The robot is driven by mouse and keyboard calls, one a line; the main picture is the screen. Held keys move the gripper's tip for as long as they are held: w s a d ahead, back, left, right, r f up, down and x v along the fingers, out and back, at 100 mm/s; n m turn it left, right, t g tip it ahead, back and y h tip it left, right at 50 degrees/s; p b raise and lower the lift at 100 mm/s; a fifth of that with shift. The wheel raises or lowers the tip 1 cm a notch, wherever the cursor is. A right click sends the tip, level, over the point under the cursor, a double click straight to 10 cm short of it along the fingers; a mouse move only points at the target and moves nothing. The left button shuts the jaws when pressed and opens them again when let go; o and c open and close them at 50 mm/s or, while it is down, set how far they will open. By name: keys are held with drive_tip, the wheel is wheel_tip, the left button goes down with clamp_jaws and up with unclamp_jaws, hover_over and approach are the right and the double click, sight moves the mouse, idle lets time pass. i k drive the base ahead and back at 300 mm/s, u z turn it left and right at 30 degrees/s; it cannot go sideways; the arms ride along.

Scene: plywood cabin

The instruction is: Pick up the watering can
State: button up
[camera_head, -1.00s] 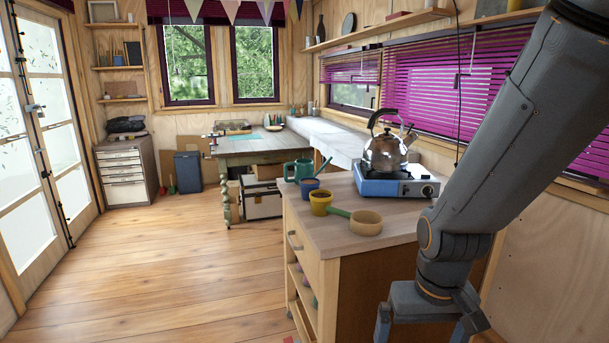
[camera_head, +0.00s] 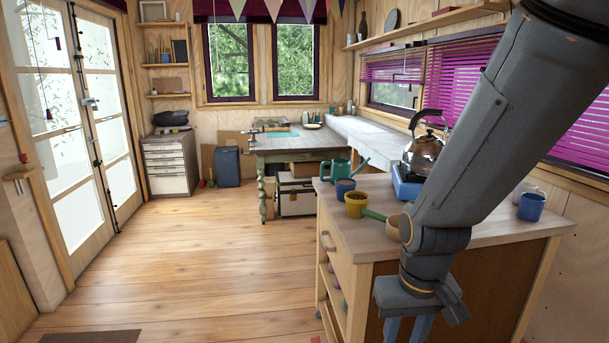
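The watering can (camera_head: 337,170) is teal green with a spout pointing right. It stands upright at the far left corner of the wooden counter (camera_head: 484,229), behind a blue pot and a yellow pot. My gripper (camera_head: 408,330) hangs pointing down in front of the counter's near side, at the bottom of the picture. It is well apart from the watering can.
A blue pot (camera_head: 344,187), a yellow pot (camera_head: 356,206) and a green-handled sieve or scoop (camera_head: 374,215) stand near the can. A kettle (camera_head: 422,153) sits on a blue stove, partly behind my arm. A blue mug (camera_head: 531,207) is at right. The floor (camera_head: 200,255) at left is clear.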

sight(340, 166)
drive_tip(key=u, duration=0.8)
drive_tip(key=i, duration=0.7)
drive_tip(key=u, duration=0.7)
drive_tip(key=i, duration=1.6)
drive_tip(key=z, duration=1.3)
drive_tip(key=i, duration=0.85)
drive_tip(key=z, duration=0.1)
